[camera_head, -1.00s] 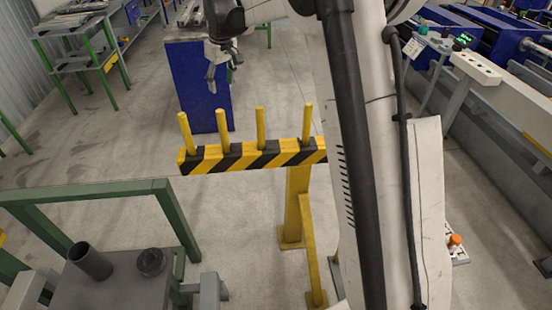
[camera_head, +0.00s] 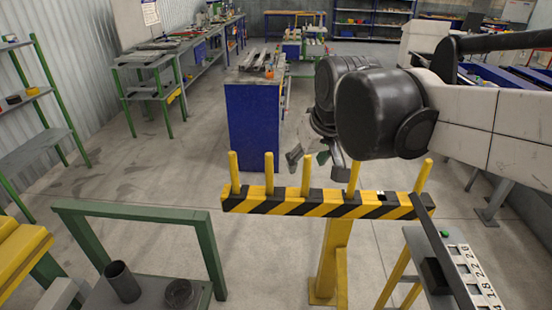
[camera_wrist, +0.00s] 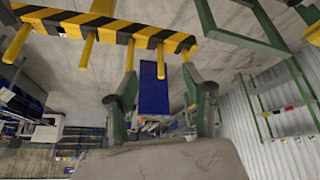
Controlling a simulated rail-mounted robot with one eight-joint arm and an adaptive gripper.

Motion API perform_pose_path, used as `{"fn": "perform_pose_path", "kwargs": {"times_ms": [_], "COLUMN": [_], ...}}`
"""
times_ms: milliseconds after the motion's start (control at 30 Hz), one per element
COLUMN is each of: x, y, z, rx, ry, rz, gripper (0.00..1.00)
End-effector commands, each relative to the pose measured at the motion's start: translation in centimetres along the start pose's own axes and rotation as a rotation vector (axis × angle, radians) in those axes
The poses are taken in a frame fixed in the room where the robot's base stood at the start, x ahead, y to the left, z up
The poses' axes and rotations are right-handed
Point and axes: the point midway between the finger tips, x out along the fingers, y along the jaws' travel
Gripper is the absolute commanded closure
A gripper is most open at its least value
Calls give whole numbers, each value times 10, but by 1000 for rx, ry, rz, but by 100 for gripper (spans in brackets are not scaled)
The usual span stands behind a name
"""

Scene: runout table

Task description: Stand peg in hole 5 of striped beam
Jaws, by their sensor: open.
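The striped beam (camera_head: 290,203) is yellow and black and stands on a yellow post. Several yellow pegs rise from it, among them a left-end peg (camera_head: 234,172) and a right-end peg (camera_head: 422,175). My gripper (camera_head: 308,157) is open and appears behind the beam's middle in the head view. In the wrist view, my gripper (camera_wrist: 159,72) has nothing between its fingers. The beam (camera_wrist: 110,28) crosses the top there, its pegs pointing down the picture.
A blue cabinet (camera_head: 255,125) stands behind the beam. A green frame (camera_head: 135,212) with a dark cup (camera_head: 122,281) and a dark ring (camera_head: 180,293) is at front left. A numbered white strip (camera_head: 475,278) lies at front right. Open floor lies left of the cabinet.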

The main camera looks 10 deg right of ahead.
Motion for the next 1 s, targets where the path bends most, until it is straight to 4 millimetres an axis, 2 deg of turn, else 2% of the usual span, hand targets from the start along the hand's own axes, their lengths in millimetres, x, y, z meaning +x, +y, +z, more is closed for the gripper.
{"fn": "perform_pose_path", "kwargs": {"times_ms": [33, 200, 400, 600, 1000], "x": [-4, -9, -5, -2, 2], "y": [-2, -8, -13, -15, -15], "z": [18, 71, 118, 138, 140], "rx": [12, 54, 94, 111, 113], "ry": [14, 60, 105, 124, 125], "rz": [3, 12, 19, 20, 20], "gripper": [54, 54, 54, 54, 54]}}
